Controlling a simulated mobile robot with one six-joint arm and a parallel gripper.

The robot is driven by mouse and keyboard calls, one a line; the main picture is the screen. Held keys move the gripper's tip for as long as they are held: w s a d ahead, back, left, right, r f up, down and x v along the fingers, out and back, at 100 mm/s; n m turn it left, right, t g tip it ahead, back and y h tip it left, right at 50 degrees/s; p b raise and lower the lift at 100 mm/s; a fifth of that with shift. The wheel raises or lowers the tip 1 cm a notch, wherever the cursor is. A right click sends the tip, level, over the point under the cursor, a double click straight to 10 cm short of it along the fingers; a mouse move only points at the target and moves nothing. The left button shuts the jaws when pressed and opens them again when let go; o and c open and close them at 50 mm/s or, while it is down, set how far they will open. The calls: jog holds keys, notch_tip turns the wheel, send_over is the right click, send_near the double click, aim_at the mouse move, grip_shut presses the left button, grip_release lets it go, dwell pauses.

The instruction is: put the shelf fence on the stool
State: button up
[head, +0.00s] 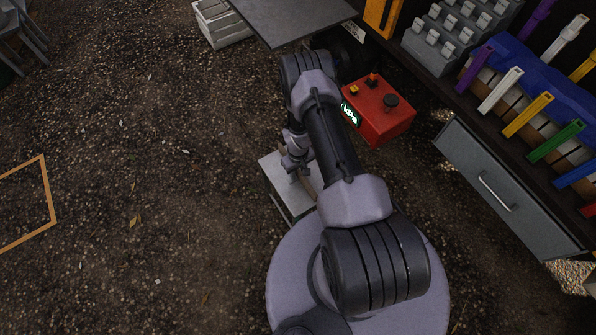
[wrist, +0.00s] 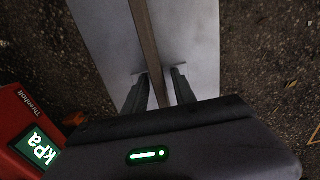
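The stool (head: 275,174) has a pale grey square top and thin legs, and stands on the ground beside my base in the head view. Its top (wrist: 100,35) fills much of the upper wrist view. The shelf fence, a narrow brown wooden strip (wrist: 148,35), runs lengthwise over the stool top and appears to lie on it. My gripper (wrist: 160,73) is low over the stool with its two dark fingers on either side of the strip. The fingers look open, with a gap at the right finger. In the head view my arm hides most of the strip and gripper.
A red box with a kPa display (head: 380,112) stands close to the right of the stool. A grey drawer (head: 500,185) and racks of coloured tubes are at the right. A dark grey tabletop (head: 290,15) is above.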

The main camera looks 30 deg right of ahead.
jog(key=w+a+r+m+t+p, duration=0.1)
jog(key=w+r+p, duration=0.15)
jog(key=r, duration=1.25)
jog(key=w+a+r+p, duration=0.1)
jog(key=w+r+p, duration=0.15)
jog(key=r, duration=1.25)
jog(key=s+a+r+m+t, duration=0.1)
jog(key=a+r, duration=0.1)
jog(key=r, duration=0.7)
jog(key=s+a+r+t, duration=0.1)
jog(key=a+r, duration=0.2)
jog(key=r, duration=0.6)
jog(key=s+a+r+m+t+y, duration=0.1)
jog(key=s+a+r, duration=0.3)
jog(key=s+r, duration=0.4)
jog(key=s+a+r+m+t+y, duration=0.1)
jog(key=s+a+r, duration=0.4)
jog(key=s+r, duration=0.3)
jog(key=s, duration=0.4)
jog(key=shift+s+a+r+m+t, duration=0.15)
jog(key=shift+r+m+t, duration=0.15)
jog(key=shift+m+t, duration=0.1)
